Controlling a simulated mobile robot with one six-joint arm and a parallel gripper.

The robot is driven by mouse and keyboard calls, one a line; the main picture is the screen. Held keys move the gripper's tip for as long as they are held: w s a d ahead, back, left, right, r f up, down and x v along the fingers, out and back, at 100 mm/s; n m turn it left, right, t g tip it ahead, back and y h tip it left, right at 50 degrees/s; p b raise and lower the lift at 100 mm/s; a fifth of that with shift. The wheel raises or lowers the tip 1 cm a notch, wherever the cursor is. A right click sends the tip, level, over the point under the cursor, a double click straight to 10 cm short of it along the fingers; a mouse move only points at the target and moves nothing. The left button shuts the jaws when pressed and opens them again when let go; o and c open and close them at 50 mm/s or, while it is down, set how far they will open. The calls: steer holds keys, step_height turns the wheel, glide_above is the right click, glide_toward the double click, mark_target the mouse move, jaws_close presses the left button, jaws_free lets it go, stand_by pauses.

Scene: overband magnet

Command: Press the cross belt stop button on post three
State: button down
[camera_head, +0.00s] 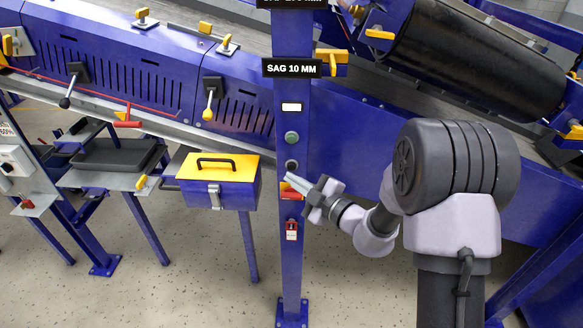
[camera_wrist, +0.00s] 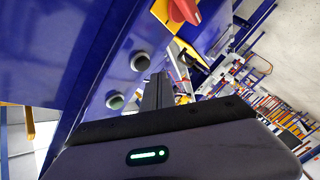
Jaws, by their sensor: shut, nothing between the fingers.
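A blue post (camera_head: 291,265) carries a green round button (camera_head: 291,137) with a dark round button (camera_head: 291,165) below it. Lower down is a red rotary handle on a yellow plate (camera_head: 291,190). No stop button lettering or post number is readable. My gripper (camera_head: 288,178) is shut and empty, its tips close to the post between the dark button and the red handle; I cannot tell whether they touch. In the wrist view the shut fingers (camera_wrist: 158,90) point toward the post face, beside the dark button (camera_wrist: 140,60). The green button (camera_wrist: 115,100) and red handle (camera_wrist: 183,10) show there too.
A "SAG 10 MM" sign (camera_head: 291,68) and a lit white panel (camera_head: 291,106) are higher on the post. A red tag (camera_head: 291,230) hangs below the handle. A yellow-lidded blue toolbox (camera_head: 219,185) stands to the left. A black roller (camera_head: 475,60) is at upper right.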

steer(key=s, duration=0.4)
steer(key=shift+s+a, duration=0.1)
steer(key=shift+s, duration=0.05)
stand_by(0.6)
